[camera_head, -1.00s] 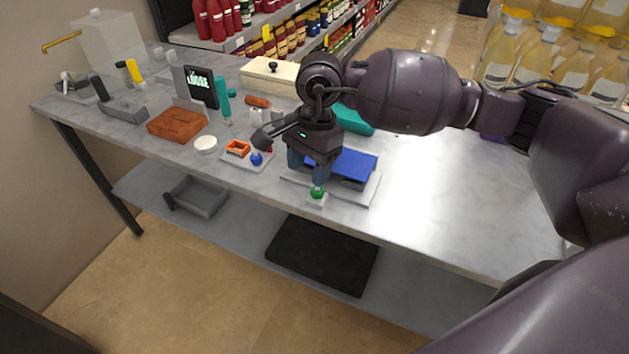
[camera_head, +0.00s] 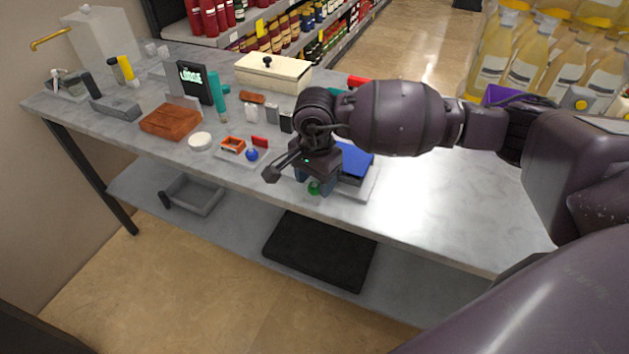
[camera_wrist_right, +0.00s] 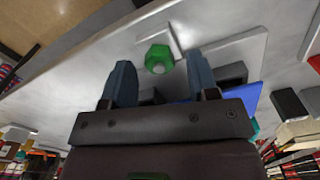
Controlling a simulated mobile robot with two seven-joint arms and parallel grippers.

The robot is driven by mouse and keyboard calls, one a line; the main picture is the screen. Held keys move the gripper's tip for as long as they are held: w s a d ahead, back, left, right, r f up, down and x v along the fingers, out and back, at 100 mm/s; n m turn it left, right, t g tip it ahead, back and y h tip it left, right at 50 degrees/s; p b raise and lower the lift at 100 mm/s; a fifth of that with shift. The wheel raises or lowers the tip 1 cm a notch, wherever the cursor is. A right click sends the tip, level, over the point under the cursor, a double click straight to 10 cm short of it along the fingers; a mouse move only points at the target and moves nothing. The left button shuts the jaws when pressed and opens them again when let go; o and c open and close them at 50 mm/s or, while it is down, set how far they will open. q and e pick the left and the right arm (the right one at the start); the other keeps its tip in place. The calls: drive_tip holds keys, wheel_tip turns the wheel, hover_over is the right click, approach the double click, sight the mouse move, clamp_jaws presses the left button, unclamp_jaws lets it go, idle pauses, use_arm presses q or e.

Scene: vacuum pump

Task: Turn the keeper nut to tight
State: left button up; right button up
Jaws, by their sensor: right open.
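The green keeper nut (camera_head: 314,187) sits at the front edge of the light plate with the blue block (camera_head: 357,160). A dark display (camera_head: 194,80) on the table reads LOOSE. My left gripper is not in view.
A white tray (camera_head: 231,159) with orange, red and blue small parts lies left of the gripper. A brown block (camera_head: 170,121), a white disc (camera_head: 200,140) and a teal bottle (camera_head: 217,92) stand farther left. The table's right side is clear.

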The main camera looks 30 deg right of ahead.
drive_tip(key=shift+f, duration=0.4)
drive_tip(key=c, duration=0.9)
